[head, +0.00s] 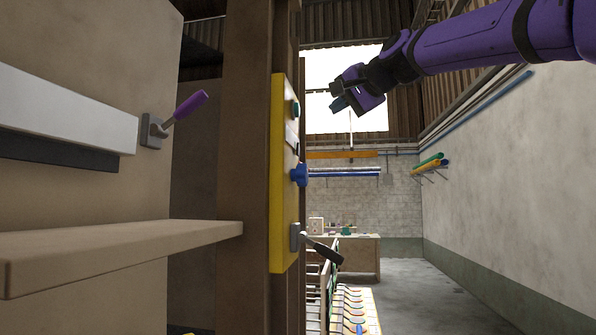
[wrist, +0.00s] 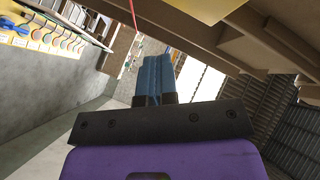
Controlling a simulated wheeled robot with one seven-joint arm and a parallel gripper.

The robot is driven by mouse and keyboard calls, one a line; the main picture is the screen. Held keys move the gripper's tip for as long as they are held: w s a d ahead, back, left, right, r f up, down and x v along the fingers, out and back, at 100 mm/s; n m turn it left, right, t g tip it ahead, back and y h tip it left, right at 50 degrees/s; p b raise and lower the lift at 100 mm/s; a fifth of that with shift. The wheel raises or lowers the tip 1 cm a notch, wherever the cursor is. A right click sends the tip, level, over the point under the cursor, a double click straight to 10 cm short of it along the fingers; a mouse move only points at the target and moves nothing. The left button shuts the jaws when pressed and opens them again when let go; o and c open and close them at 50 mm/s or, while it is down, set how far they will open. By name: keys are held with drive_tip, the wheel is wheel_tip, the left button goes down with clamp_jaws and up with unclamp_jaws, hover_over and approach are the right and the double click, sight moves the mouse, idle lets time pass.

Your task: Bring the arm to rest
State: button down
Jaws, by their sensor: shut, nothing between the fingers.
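My purple arm (head: 470,40) reaches in from the upper right of the head view. My gripper (head: 338,104) is held up in the air in front of a bright opening, to the right of the wooden post. In the wrist view my gripper (wrist: 158,62) shows its two blue fingers side by side, touching, with nothing between them. No object is in contact with the fingertips in either view.
A yellow panel (head: 283,180) with a blue knob (head: 299,174) and a black-handled lever (head: 318,247) is on the wooden post (head: 246,150). A purple-handled lever (head: 184,108) and a wooden shelf (head: 120,252) are at left. Open floor (head: 430,300) lies at right.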

drive_tip(key=s+d+f+n+g+h, duration=0.1)
drive_tip(key=s+d+f+g+h, duration=0.1)
drive_tip(key=s+d+f, duration=0.4)
drive_tip(key=s+d+f+n+g+h, duration=0.2)
drive_tip(key=s+d+f, duration=0.5)
drive_tip(key=s+f, duration=0.9)
drive_tip(key=s+d+f+n+g+h, duration=0.1)
drive_tip(key=s+d+f+g+h, duration=0.2)
drive_tip(key=f, duration=1.8)
drive_tip(key=s+d+h, duration=0.1)
drive_tip(key=s+d, duration=0.1)
drive_tip(key=s, duration=0.2)
drive_tip(key=s+d, duration=0.2)
drive_tip(key=s, duration=0.3)
drive_tip(key=shift+d+f+n+h, duration=0.2)
drive_tip(key=shift+d+n+h, duration=0.1)
drive_tip(key=shift+h, duration=0.1)
